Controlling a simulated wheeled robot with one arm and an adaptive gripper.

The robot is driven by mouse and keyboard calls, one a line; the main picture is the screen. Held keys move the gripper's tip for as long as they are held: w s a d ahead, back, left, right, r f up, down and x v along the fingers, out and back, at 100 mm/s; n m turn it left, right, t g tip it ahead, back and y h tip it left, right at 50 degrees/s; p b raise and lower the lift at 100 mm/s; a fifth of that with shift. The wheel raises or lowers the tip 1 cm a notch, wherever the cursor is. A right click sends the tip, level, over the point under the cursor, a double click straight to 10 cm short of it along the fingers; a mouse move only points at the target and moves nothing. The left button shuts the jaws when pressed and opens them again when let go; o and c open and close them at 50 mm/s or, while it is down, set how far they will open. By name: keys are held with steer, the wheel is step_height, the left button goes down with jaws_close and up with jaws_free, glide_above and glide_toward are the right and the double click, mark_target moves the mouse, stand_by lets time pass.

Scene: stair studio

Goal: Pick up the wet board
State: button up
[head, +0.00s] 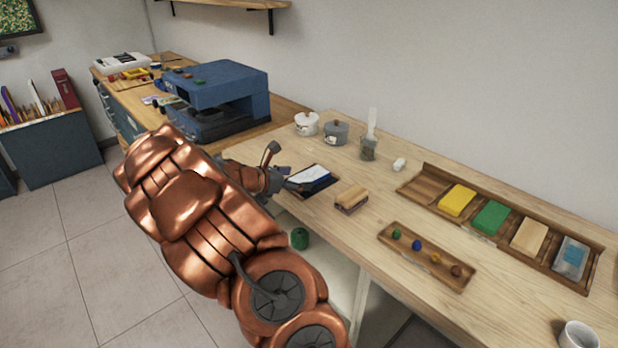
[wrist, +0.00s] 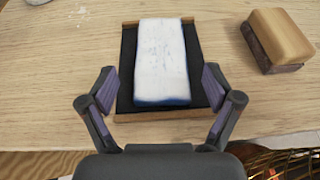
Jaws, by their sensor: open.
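The board (wrist: 162,60) is a white rectangular block with a blue lower edge. It lies flat on a dark tray (wrist: 128,90) with wooden end rails. In the head view the board (head: 309,174) shows white and blue on the dark tray near the table's front edge. My gripper (wrist: 158,88) is open and empty in the wrist view, with one finger to the left and one to the right of the board's near end. In the head view my gripper (head: 283,178) is beside the tray, partly hidden by my arm.
A wooden block with a dark base (wrist: 278,40) stands right of the tray. A narrow tray with small coloured pieces (head: 425,257) and a long rack of coloured blocks (head: 408,187) lie further right. Pots (head: 335,132) and a blue machine (head: 212,85) stand behind.

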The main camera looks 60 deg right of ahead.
mark_target(308, 176)
steer(key=shift+s+d+f, duration=0.1)
steer(key=shift+s+d, duration=0.15)
steer(key=shift+d, duration=0.3)
steer(key=shift+s+d, duration=0.25)
steer(key=shift+d, duration=0.3)
steer(key=shift+s+d+f, duration=0.1)
steer(key=shift+d+f, duration=0.15)
steer(key=shift+d, duration=0.35)
steer(key=c, duration=1.3)
steer(key=shift+o, duration=0.2)
steer(key=shift+r, duration=0.1)
